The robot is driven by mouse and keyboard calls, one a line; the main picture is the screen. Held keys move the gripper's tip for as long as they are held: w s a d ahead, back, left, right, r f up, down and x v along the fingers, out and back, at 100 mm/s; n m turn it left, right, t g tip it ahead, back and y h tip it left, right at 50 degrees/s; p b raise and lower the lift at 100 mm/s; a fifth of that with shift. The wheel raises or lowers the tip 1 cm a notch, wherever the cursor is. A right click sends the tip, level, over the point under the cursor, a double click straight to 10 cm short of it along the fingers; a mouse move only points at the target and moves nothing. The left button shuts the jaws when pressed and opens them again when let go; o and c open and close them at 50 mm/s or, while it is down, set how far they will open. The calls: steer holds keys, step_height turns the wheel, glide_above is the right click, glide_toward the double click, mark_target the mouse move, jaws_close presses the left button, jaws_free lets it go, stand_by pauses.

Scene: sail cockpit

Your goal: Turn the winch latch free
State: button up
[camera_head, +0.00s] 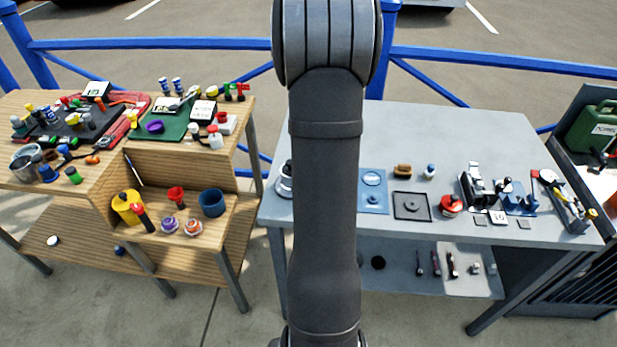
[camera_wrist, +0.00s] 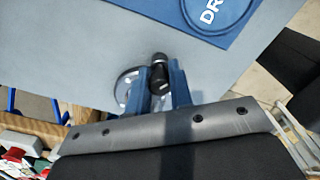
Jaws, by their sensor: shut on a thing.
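In the wrist view, my gripper (camera_wrist: 161,78) has its two blue fingers closed around a black knob-ended handle (camera_wrist: 159,62). A round, shiny metal winch base (camera_wrist: 123,87) shows beside and partly behind the left finger, on the grey table top. The join between handle and winch is hidden by the fingers, so I cannot tell how the latch stands. In the head view, part of the silver winch (camera_head: 284,184) shows at the left edge of the grey table, just left of my arm. My gripper is hidden behind my arm there.
The grey table (camera_head: 455,130) carries a blue panel (camera_head: 373,200), a dark square tray (camera_head: 411,207), a brown block (camera_head: 402,170) and a red-topped can (camera_head: 451,205). A wooden bench (camera_head: 190,240) full of tools and cups stands to the left. The table's back is clear.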

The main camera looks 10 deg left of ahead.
steer(key=n, duration=0.4)
steer(key=shift+n, duration=0.3)
steer(key=shift+n, duration=0.6)
steer(key=o, duration=0.6)
steer(key=shift+c, duration=0.2)
steer(key=shift+r, duration=0.1)
steer(key=shift+r, duration=3.4)
steer(key=shift+f, duration=3.5)
